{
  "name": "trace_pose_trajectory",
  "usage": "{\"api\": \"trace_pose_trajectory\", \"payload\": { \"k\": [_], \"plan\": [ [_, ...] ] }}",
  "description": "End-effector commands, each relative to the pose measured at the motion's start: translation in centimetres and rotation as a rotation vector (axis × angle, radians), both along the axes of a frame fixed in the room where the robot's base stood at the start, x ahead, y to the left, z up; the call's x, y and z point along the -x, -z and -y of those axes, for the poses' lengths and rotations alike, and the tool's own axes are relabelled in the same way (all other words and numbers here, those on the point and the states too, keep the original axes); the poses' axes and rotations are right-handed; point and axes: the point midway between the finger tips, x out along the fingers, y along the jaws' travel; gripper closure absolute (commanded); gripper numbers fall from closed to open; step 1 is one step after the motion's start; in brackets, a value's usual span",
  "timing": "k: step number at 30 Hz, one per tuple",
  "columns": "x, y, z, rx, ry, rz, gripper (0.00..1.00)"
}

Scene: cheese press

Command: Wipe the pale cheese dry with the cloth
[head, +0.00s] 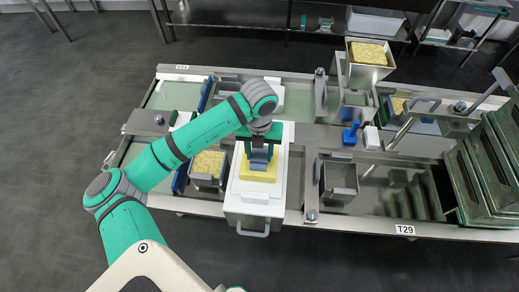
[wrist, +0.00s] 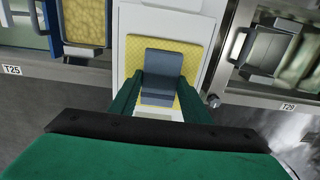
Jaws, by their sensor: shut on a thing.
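The pale yellow cheese (head: 258,175) is a block lying on a white board or tray (head: 237,190) at the middle of the bench. It also shows in the wrist view (wrist: 192,55), with a fine pattern on its top. The blue-grey cloth (head: 260,162) is a folded pad over the middle of the cheese; it also shows in the wrist view (wrist: 163,65). My gripper (wrist: 158,98) points down over the cheese, with its green fingers shut on the cloth. Part of the cheese is hidden by the cloth and fingers. I cannot tell whether the cloth presses on the cheese.
A metal mould of yellow curd (head: 208,163) stands left of the board. An empty metal mould (head: 341,180) stands to its right. Another filled mould (head: 368,54) stands high at the back. Stacked metal trays (head: 485,165) fill the right end.

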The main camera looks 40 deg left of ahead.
Motion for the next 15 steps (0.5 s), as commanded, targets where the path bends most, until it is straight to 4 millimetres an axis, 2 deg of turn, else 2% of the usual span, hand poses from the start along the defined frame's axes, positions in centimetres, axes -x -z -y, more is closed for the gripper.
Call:
{"api": "trace_pose_trajectory", "payload": {
  "k": [9,15],
  "plan": [
    [1.6,0.0,1.1,0.003,0.002,-0.004,0.79],
    [1.7,0.0,1.1,0.002,0.001,-0.003,0.79]
  ]
}}
